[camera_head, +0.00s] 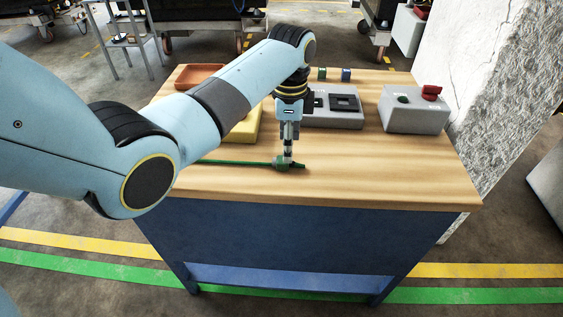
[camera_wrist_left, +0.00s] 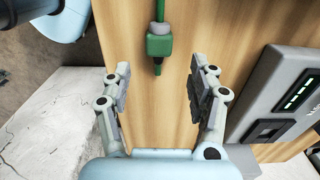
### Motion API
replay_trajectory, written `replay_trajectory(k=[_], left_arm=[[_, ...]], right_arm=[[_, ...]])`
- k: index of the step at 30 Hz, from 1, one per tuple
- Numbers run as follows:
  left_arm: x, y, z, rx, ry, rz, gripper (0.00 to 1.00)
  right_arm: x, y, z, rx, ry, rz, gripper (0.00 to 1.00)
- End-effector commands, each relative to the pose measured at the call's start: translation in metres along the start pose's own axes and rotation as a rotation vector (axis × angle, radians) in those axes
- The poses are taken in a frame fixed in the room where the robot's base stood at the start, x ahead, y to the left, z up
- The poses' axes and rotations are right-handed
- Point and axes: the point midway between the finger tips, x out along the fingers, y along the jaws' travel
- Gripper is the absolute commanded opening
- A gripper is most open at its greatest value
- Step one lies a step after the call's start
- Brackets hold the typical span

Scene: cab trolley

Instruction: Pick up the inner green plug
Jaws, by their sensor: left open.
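A green plug (camera_head: 280,163) ends a green cable (camera_head: 235,162) lying across the wooden bench top near its front edge. In the left wrist view, the plug (camera_wrist_left: 160,45) has a grey collar and a dark tip. My left gripper (camera_head: 288,160) points down over the plug, partly hiding it in the head view. In the wrist view its two fingers (camera_wrist_left: 160,68) are spread, with the plug's tip lined up between them and the plug's body just beyond the fingertips. Nothing is between the pads but bare wood and the tip. My right gripper is not in view.
Behind the gripper stand a grey box with dark panels (camera_head: 345,118), a yellow block (camera_head: 246,127) and an orange tray (camera_head: 198,72). A grey box with red and green parts (camera_head: 415,117) stands at right. The bench's front right (camera_head: 400,178) is clear.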

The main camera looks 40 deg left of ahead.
Motion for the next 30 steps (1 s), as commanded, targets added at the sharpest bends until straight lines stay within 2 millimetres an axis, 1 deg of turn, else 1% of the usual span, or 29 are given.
replay_trajectory(k=[2,7,9,11,14,19,20,30], left_arm=[[0.006,0.001,0.001,0.0,-0.001,0.001,0.6],[0.032,0.002,0.004,-0.001,-0.002,0.003,0.6],[0.043,0.002,0.004,0.0,0.0,0.001,0.6],[0.049,0.002,0.004,0.0,0.0,0.001,0.6],[0.054,0.002,0.004,0.0,0.0,0.0,0.6],[0.054,0.002,0.004,0.0,0.001,-0.001,0.6],[0.053,0.002,0.004,0.0,0.0,-0.001,0.58],[0.053,0.002,0.004,-0.001,0.001,-0.001,0.14]], right_arm=[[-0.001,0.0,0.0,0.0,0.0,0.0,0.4],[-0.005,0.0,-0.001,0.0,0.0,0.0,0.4],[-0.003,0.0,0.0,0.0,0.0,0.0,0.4],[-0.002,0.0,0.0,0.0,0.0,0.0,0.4],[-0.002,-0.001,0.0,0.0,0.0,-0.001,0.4],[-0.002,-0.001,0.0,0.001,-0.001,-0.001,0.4],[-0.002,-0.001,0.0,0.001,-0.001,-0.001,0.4],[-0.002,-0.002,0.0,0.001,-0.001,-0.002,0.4]])
